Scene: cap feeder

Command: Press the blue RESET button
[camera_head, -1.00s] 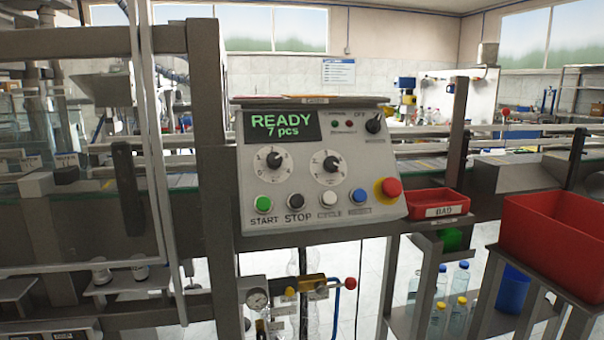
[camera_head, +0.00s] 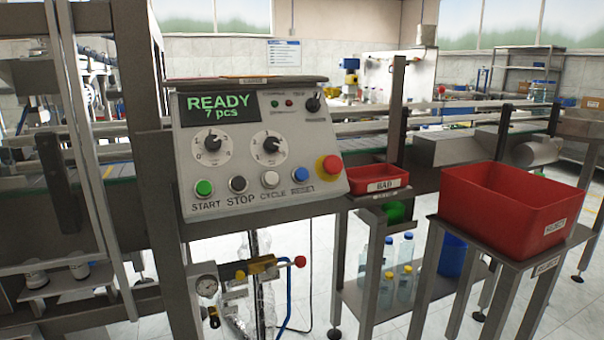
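The blue RESET button (camera_head: 301,174) is the rightmost in the lower row of the grey control panel (camera_head: 215,165), with the label RESET under it. To its left are the white CYCLE button (camera_head: 270,179), the dark STOP button (camera_head: 238,184) and the green START button (camera_head: 204,188). The red emergency stop (camera_head: 329,166) on a yellow base is close to its right. The green display (camera_head: 217,108) reads READY, 7 pcs. Neither of my grippers is in view.
A red BAD tray (camera_head: 378,178) sits right of the panel. A large red bin (camera_head: 515,212) stands on a metal stand at the right. A steel post (camera_head: 150,150) rises left of the panel. Valves and a gauge (camera_head: 206,286) are below it.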

